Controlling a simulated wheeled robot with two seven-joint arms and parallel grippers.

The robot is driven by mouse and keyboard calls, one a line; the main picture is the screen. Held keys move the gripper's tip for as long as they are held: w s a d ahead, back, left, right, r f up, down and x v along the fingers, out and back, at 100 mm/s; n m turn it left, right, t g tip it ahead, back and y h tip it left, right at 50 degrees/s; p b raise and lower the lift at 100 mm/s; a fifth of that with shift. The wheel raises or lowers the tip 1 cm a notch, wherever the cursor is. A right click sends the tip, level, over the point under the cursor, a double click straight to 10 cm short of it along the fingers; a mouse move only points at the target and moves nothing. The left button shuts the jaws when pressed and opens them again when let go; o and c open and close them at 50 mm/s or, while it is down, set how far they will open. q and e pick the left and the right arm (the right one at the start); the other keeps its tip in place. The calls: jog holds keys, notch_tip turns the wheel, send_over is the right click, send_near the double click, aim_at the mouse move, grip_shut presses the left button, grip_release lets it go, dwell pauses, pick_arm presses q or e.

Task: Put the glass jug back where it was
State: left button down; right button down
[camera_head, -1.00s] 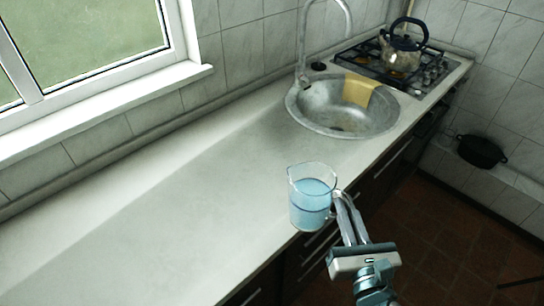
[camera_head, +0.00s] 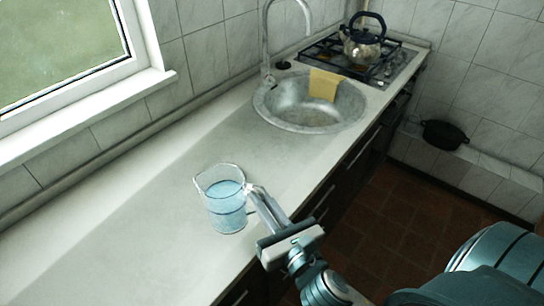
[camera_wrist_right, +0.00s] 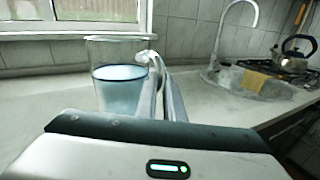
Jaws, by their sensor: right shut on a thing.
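The glass jug (camera_head: 226,207) is clear and holds pale blue liquid. It is upright at the counter's front part in the head view. My right gripper (camera_head: 254,192) is shut on its handle, on the jug's right side. The jug (camera_wrist_right: 118,85) also shows in the right wrist view, just beyond the fingers (camera_wrist_right: 165,92). I cannot tell whether its base touches the counter. My left gripper is not in view.
The pale counter (camera_head: 120,235) is clear to the left of the jug. Behind it are a steel sink (camera_head: 300,115) with a yellow cloth (camera_head: 324,84), a tap (camera_head: 268,40) and a stove with a kettle (camera_head: 362,46). A black pot (camera_head: 443,134) stands at the right.

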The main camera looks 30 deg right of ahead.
jog(key=shift+r, duration=0.15)
jog(key=w+d+r+m+g+h+p, duration=0.1)
jog(key=w+d+m+h, duration=0.1)
jog(key=d, duration=0.8)
jog(key=w+d+r+m+g+h, duration=0.1)
jog(key=w+d+m+h, duration=0.1)
jog(key=d, duration=0.8)
jog(key=w+d+r+m+h+p, duration=0.1)
jog(key=w+d+h, duration=0.3)
jog(key=d, duration=0.6)
jog(key=shift+m+g+h+p, duration=0.3)
jog(key=shift+m+g+h, duration=0.1)
jog(key=shift+m+h, duration=0.5)
jog(key=shift+w+a, duration=0.1)
jog(key=shift+w, duration=0.05)
jog(key=w+a+f, duration=0.6)
jog(key=w+a, duration=0.1)
jog(key=w, duration=0.1)
jog(key=shift+w+a+f, duration=0.35)
jog(key=shift+f, duration=0.05)
jog(key=shift+f, duration=0.15)
